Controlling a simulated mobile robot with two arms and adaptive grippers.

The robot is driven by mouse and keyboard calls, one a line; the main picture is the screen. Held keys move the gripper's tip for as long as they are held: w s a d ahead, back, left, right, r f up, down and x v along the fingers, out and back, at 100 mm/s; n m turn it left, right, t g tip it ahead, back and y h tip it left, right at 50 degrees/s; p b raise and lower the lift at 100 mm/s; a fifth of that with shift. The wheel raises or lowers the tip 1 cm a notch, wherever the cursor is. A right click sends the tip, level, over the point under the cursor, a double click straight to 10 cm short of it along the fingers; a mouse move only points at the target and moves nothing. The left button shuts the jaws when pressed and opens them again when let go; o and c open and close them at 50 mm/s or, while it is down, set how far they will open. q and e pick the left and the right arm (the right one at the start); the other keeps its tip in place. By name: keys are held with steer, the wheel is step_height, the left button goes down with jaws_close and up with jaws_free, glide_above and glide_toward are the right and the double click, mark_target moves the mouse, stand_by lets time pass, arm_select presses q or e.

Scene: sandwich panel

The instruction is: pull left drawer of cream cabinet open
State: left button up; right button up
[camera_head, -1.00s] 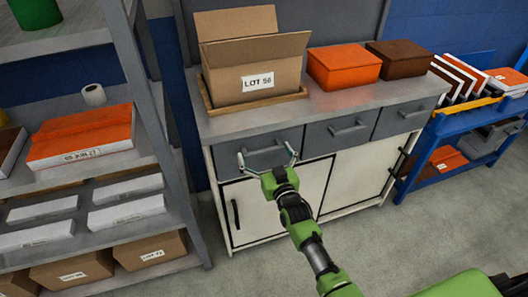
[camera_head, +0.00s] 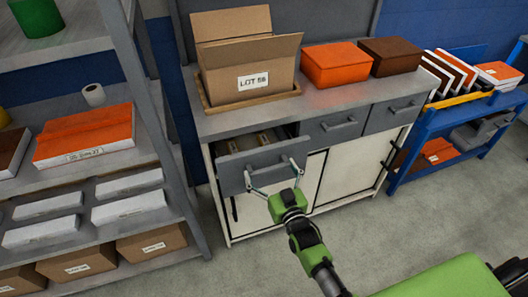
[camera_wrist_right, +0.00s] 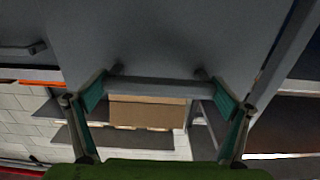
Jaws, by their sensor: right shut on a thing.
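The cream cabinet (camera_head: 276,209) has cream doors below and a row of grey drawers under a grey top. Its left drawer (camera_head: 232,174) stands pulled partly out, and some things inside show through the gap at its top. My right gripper (camera_head: 271,173) is at the front of this drawer, its fingers at the two ends of the bar handle. In the right wrist view the handle (camera_wrist_right: 160,88) lies between the fingers of the gripper (camera_wrist_right: 160,96), with the grey drawer front (camera_wrist_right: 160,45) behind. My left gripper is not in view.
The middle drawer (camera_head: 335,126) and right drawer (camera_head: 395,113) are closed. A cardboard box (camera_head: 248,80) and an orange box (camera_head: 341,66) stand on the cabinet top. A grey shelf rack (camera_head: 160,130) stands close on the left.

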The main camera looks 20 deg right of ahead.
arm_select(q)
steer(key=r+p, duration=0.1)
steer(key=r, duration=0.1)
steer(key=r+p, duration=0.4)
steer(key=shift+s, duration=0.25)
arm_select(e)
steer(key=s, duration=1.9)
steer(key=shift+d, duration=0.3)
steer(key=o, duration=1.3)
steer(key=shift+c, duration=0.2)
steer(key=s, duration=1.2)
steer(key=shift+d, duration=0.2)
